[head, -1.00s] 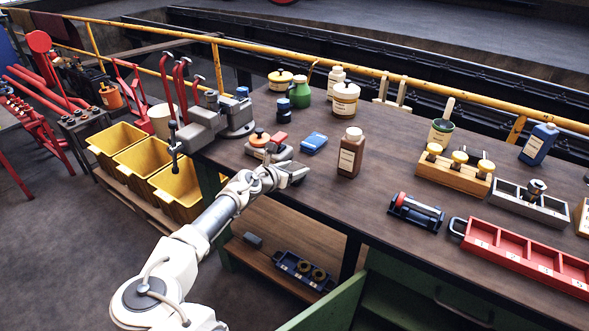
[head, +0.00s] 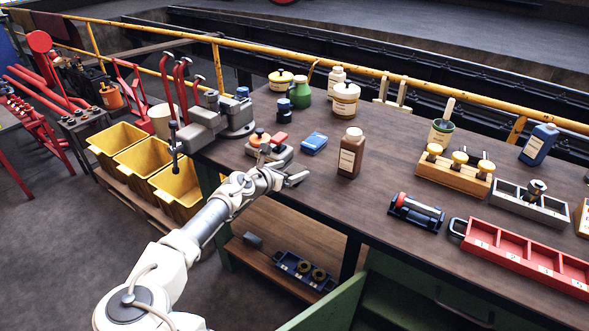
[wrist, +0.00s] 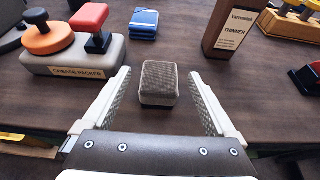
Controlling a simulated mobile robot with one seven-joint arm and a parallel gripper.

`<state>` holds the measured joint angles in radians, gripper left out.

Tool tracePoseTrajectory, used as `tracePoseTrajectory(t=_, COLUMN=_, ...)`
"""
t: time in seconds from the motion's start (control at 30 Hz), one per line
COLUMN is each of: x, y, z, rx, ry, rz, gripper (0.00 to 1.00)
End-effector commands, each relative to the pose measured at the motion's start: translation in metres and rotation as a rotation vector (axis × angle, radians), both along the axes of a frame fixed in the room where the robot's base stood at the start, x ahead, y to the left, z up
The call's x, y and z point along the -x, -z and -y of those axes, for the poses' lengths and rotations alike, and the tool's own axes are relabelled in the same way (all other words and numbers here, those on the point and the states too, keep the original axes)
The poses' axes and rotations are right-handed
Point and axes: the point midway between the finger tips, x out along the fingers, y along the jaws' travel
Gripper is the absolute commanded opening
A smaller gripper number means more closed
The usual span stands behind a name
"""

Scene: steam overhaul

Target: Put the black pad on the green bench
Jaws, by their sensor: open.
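A small block with a grey-brown top and black lower edge, which looks like the black pad (wrist: 158,84), sits on the wooden top near its front edge in the wrist view. My gripper (head: 294,177) is open over the front edge of the bench. In the wrist view its two fingers stand either side of the block, with a gap on each side. In the head view I cannot make out the block clearly beside my gripper. The bench (head: 395,165) has a dark wooden top and green lower parts.
Behind the block are a grease packer (wrist: 75,55) with orange and red knobs and a blue stack (wrist: 144,23). A brown thinner bottle (head: 350,153) stands to the right. A vice (head: 205,125) is at the left end. Bare wood lies right of my gripper.

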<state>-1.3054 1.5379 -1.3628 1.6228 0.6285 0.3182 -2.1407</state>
Motion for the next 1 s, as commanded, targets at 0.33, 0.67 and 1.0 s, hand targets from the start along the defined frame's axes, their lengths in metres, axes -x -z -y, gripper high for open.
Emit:
tracePoseTrajectory(t=0.33, x=0.056, y=-0.028, z=-0.038, rx=-0.001, ry=-0.001, rz=-0.001, gripper=0.92)
tracePoseTrajectory(t=0.67, x=0.073, y=-0.036, z=-0.048, rx=0.001, ry=0.002, rz=0.0, gripper=0.92)
tracePoseTrajectory(t=1.0, x=0.083, y=-0.019, z=0.01, rx=-0.207, ry=0.211, rz=-0.042, gripper=0.92)
